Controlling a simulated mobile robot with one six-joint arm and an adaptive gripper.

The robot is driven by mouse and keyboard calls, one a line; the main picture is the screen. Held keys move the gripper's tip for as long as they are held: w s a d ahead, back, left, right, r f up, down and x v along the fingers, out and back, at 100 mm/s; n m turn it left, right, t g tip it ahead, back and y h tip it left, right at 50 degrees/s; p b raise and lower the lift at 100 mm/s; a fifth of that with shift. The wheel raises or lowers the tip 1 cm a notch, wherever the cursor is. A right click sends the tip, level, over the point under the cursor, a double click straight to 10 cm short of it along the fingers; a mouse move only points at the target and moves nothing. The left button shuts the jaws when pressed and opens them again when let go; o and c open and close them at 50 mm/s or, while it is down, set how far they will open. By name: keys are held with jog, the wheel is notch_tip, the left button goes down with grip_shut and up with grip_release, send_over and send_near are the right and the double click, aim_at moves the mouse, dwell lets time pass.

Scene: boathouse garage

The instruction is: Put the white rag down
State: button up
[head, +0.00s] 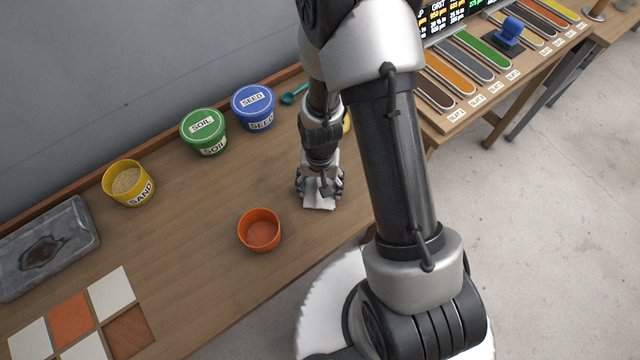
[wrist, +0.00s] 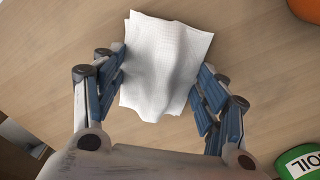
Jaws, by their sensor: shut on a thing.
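The white rag (wrist: 163,62) is between the two fingers of my gripper (wrist: 162,92) in the wrist view, bunched into a ridge in the middle with its flat edges spreading out. In the head view the rag (head: 319,196) shows below my gripper (head: 320,186), over the wooden bench (head: 190,260) to the right of the orange bowl. My gripper is shut on the rag and points down. Whether the rag touches the bench top or hangs just above it I cannot tell.
An orange bowl (head: 260,231) stands left of the rag. A green soil tub (head: 204,132), a blue seed tub (head: 254,106) and a yellow sand pot (head: 129,183) stand along the back. A grey tray (head: 84,226) and tiles (head: 110,292) lie left. Bare bench lies between.

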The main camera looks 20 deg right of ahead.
jog(key=shift+f+b, duration=0.3)
jog(key=shift+f, duration=0.05)
jog(key=o, duration=1.1)
jog(key=shift+r, duration=0.15)
notch_tip(320, 180, up, 12)
dwell(0.5)
grip_shut()
dwell(1.1)
dwell(0.5)
dwell(0.5)
